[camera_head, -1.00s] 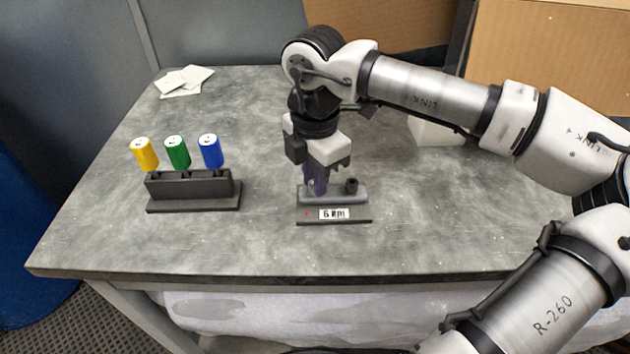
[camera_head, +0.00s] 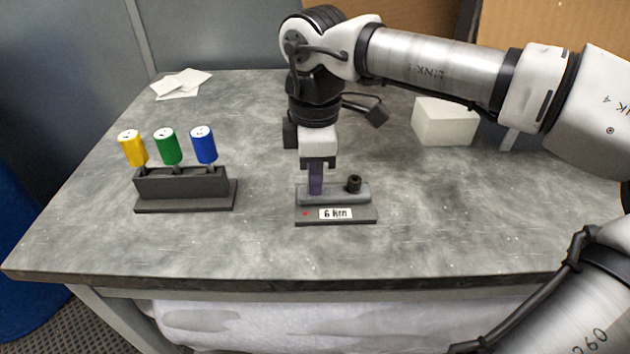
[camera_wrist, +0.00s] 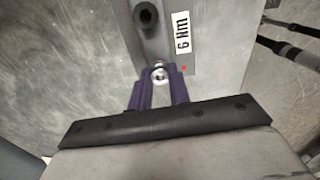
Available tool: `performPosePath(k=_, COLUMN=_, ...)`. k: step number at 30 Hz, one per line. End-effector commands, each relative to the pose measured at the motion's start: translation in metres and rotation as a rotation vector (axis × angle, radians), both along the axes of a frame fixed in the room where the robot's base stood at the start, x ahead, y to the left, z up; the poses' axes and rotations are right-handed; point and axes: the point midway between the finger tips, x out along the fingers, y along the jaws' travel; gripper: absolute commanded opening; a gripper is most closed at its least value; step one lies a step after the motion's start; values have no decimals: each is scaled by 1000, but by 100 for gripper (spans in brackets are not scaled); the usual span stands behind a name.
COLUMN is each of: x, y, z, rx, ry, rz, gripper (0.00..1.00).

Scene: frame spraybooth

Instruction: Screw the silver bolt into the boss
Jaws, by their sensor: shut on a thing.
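The silver bolt (camera_wrist: 158,72) shows in the wrist view between the tips of my gripper's purple fingers. My gripper (camera_head: 316,188) points down over the left part of the grey block and is shut on the bolt. The fingers hide the bolt in the head view. The block (camera_head: 335,198) sits on a dark base with a "6 Nm" label (camera_head: 336,214) and a small red dot. A black boss (camera_head: 353,183) stands on the block's right part, apart from my fingers; it also shows in the wrist view (camera_wrist: 146,17). I cannot tell how deep the bolt sits.
A dark rack (camera_head: 182,184) at the left holds drivers with yellow (camera_head: 133,148), green (camera_head: 167,147) and blue (camera_head: 203,145) handles. A white box (camera_head: 444,123) stands behind at the right. White sheets (camera_head: 181,84) lie at the back left. The front of the table is clear.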

Motion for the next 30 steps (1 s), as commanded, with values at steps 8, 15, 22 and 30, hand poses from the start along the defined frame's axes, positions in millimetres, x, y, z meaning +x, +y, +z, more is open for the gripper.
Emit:
performPosePath(k=8, x=0, y=0, z=1, rx=-1, ry=0, rz=-45, gripper=0)
performPosePath(k=15, x=0, y=0, z=-3, rx=-2, ry=0, rz=-153, gripper=0)
performPosePath(k=22, x=0, y=0, z=0, rx=1, ry=-2, rz=-402, gripper=0)
performPosePath(k=30, x=0, y=-1, z=1, rx=1, ry=-2, rz=-448, gripper=0)
